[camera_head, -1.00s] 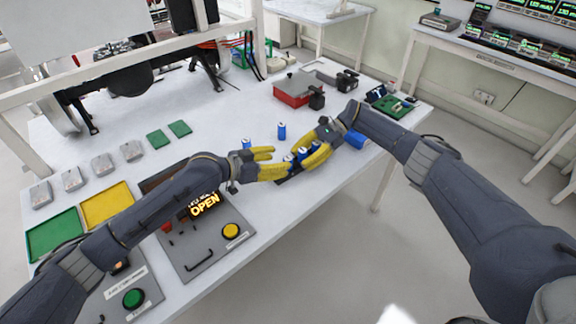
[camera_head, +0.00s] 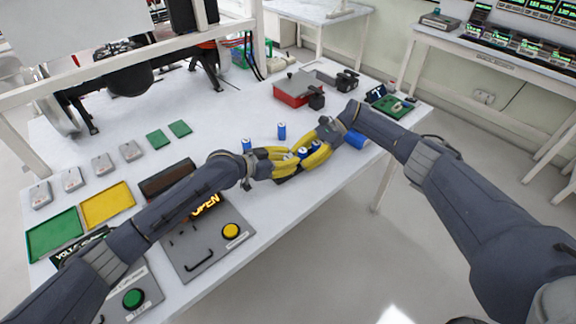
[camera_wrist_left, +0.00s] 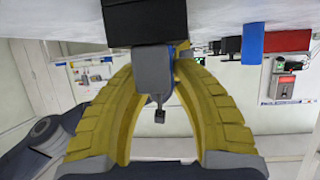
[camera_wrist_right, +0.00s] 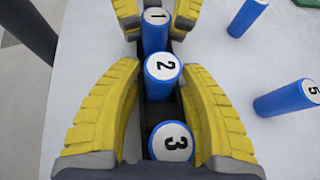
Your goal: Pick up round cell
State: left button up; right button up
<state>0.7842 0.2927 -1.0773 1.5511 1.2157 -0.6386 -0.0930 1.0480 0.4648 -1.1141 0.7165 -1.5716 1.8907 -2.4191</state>
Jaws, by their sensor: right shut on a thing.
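Blue round cells with white numbered tops stand in a dark narrow holder (camera_wrist_right: 134,142), seen in the right wrist view: cell 1 (camera_wrist_right: 155,38), cell 2 (camera_wrist_right: 159,84) and cell 3 (camera_wrist_right: 171,143). My right gripper (camera_wrist_right: 160,72) is shut on cell 2, which sits between its fingertips. My left gripper (camera_head: 288,163) faces it from the other side, its fingers on both sides of cell 1. Whether they press on it is not clear. Cell 5 (camera_wrist_right: 283,99) and another blue cell (camera_wrist_right: 247,17) stand loose beside the holder.
A red box (camera_head: 292,98) stands behind the cells, and a blue cylinder (camera_head: 357,140) lies right of my right gripper. A control panel (camera_head: 208,250) with a yellow button, green and yellow trays (camera_head: 107,205) and grey blocks (camera_head: 103,163) are at left. The table's front edge is close.

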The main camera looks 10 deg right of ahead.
aim_at(288, 158)
pick_arm(q)
grip_shut()
notch_tip(288, 158, up, 10)
jog(key=shift+r, duration=0.1)
dwell(0.7)
pick_arm(e)
jog(key=o, duration=0.9)
